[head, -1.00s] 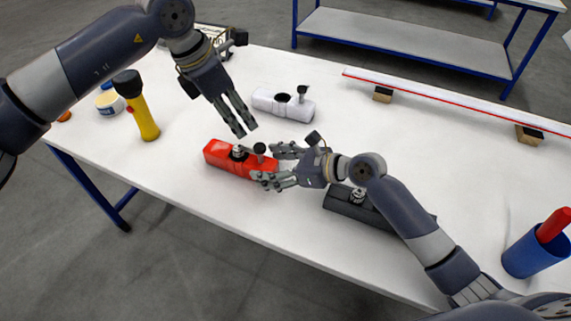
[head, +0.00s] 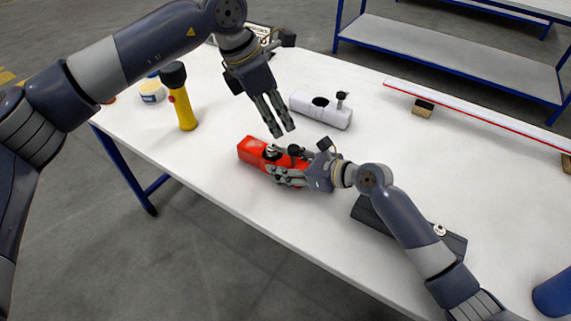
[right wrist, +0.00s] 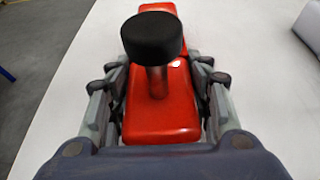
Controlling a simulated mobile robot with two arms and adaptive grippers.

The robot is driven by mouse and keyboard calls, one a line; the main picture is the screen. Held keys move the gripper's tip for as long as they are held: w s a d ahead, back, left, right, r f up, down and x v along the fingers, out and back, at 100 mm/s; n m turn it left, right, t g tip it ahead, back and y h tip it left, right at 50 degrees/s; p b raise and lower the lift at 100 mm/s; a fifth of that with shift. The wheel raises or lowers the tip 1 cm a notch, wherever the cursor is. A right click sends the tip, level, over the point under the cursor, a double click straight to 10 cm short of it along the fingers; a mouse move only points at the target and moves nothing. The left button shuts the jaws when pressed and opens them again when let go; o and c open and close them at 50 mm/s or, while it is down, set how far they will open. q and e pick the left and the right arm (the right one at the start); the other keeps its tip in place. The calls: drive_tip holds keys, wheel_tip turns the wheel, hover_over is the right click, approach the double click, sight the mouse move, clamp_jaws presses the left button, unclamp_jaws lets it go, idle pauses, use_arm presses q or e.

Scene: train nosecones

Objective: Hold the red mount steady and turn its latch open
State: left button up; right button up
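The red mount (head: 252,150) lies on the white table near its front edge. Its latch, a black round knob (right wrist: 152,36) on a metal post, stands up at the near end in the right wrist view. My right gripper (head: 287,165) straddles that end, with fingers along both long sides. The fingers are very close to the sides; I cannot tell whether they press on it. A metal fitting (head: 272,152) on the mount's top is partly hidden by my right fingers. My left gripper (head: 283,131) hangs above and behind the mount, fingers pointing down, slightly apart and empty.
A white mount (head: 320,112) lies behind the red one. A dark mount (head: 455,243) is partly under my right arm. A blue cup (head: 553,295) is at the right edge.

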sight(293, 148)
use_arm(q)
drive_tip(key=shift+o, duration=1.3)
drive_tip(key=shift+a+r, duration=0.1)
drive_tip(key=shift+r, duration=0.05)
drive_tip(key=shift+m+g+h, duration=0.3)
drive_tip(key=shift+m, duration=0.5)
drive_tip(key=x, duration=1)
drive_tip(key=shift+w+a, duration=0.25)
drive_tip(key=shift+w, duration=0.05)
clamp_jaws()
